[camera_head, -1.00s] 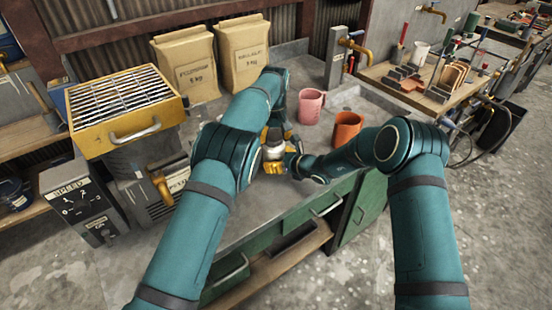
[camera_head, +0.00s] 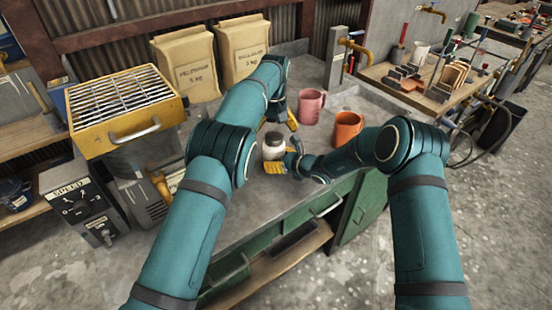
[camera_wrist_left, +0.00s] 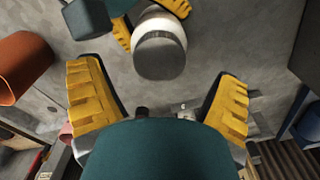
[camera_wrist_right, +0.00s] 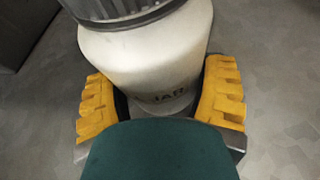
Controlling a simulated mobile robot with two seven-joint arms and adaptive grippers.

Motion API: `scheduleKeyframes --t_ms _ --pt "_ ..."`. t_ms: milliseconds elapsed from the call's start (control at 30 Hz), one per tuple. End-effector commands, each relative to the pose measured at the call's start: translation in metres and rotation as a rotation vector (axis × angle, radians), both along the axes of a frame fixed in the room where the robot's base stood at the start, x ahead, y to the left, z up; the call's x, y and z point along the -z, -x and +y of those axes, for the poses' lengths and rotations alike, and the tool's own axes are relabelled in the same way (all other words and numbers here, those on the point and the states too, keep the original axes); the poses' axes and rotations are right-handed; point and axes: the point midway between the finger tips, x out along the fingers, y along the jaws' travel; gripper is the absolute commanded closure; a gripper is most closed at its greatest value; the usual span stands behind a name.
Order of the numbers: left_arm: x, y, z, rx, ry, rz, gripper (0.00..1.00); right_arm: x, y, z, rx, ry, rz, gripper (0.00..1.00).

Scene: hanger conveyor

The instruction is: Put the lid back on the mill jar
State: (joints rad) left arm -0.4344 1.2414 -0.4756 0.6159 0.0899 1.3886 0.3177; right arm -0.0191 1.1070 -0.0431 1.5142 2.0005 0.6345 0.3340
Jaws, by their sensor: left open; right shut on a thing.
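The white mill jar (camera_head: 274,153) stands on the grey bench, with the dark grey ridged lid (camera_head: 273,138) on its top. In the right wrist view the jar (camera_wrist_right: 160,65) reads "JAR" and the lid's ridged rim (camera_wrist_right: 125,12) sits level on it. The lid's flat top (camera_wrist_left: 160,58) also shows in the left wrist view. My right gripper (camera_head: 279,168) is shut around the jar's lower body. My left gripper (camera_head: 277,121) is open and empty, just behind the lid and apart from it.
A pink mug (camera_head: 311,107) and an orange mug (camera_head: 347,128) stand to the right, near the sink (camera_head: 375,100). Two paper sacks (camera_head: 187,64) stand at the back. A yellow-framed grate unit (camera_head: 125,105) is at the left. Bare bench lies in front of the jar.

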Motion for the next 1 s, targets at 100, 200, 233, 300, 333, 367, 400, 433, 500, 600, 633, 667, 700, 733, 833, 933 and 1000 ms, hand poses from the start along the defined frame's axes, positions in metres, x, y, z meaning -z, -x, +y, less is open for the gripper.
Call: scheduleKeyframes --t_ms 100,200,233,300,333,367,400,433,500,600,633,667,700,733,833,933,1000 --pt "-0.02 0.0 0.0 0.0 0.001 -0.001 0.1 -0.002 -0.001 0.001 0.0 -0.003 -0.004 1.0" --pt "-0.031 0.0 0.0 0.0 0.0 -0.001 0.1 -0.002 -0.001 0.001 0.0 -0.003 -0.004 1.0" --pt "-0.034 0.0 0.0 0.0 0.0 -0.001 0.1 -0.002 -0.001 0.001 0.0 -0.003 -0.004 1.0" --pt "-0.039 0.001 0.0 0.0 -0.001 0.0 0.1 -0.002 -0.001 0.001 0.0 -0.003 -0.004 1.0" --pt "-0.04 0.001 0.0 0.0 -0.001 0.0 0.1 -0.002 -0.001 0.001 0.0 -0.003 -0.004 1.0" --pt "-0.041 0.001 0.0 0.0 -0.001 0.0 0.1 -0.002 -0.001 0.001 0.0 -0.003 -0.004 1.0" --pt "-0.042 0.001 0.0 0.0 -0.001 0.001 0.1 -0.002 -0.001 0.001 0.0 -0.003 -0.004 1.0" --pt "-0.042 0.001 0.0 0.0 -0.001 0.001 0.1 -0.002 -0.001 0.001 0.0 -0.003 -0.004 1.0" --pt "-0.042 0.001 0.0 0.0 -0.001 0.002 0.1 -0.002 -0.001 0.001 0.0 -0.003 -0.004 1.0" --pt "-0.042 0.001 0.0 0.0 -0.001 0.002 0.1 -0.002 -0.001 0.001 0.0 -0.003 -0.004 1.0" --pt "-0.042 0.001 0.0 0.0 -0.001 0.002 0.1 -0.002 -0.001 0.001 0.0 -0.003 -0.004 1.0" --pt "-0.042 0.001 0.0 0.0 -0.001 0.002 0.1 -0.002 -0.001 0.001 0.0 -0.003 -0.004 0.15" --pt "-0.042 0.001 0.0 0.0 -0.001 0.001 0.1 -0.002 -0.001 0.001 0.0 -0.003 -0.004 0.01" --pt "-0.042 0.001 0.0 0.0 -0.001 0.001 0.1 -0.002 -0.001 0.001 0.0 -0.002 -0.003 0.0" --pt "-0.042 0.001 0.0 0.0 -0.001 0.001 0.1 -0.001 0.0 0.001 0.0 -0.002 -0.003 0.0" --pt "-0.042 0.001 0.0 0.0 -0.001 0.001 0.1 -0.001 0.0 0.0 0.0 -0.001 -0.001 0.0" --pt "-0.042 0.001 0.0 0.0 -0.001 0.001 0.1 -0.002 0.001 -0.001 0.0 -0.001 -0.001 0.0"
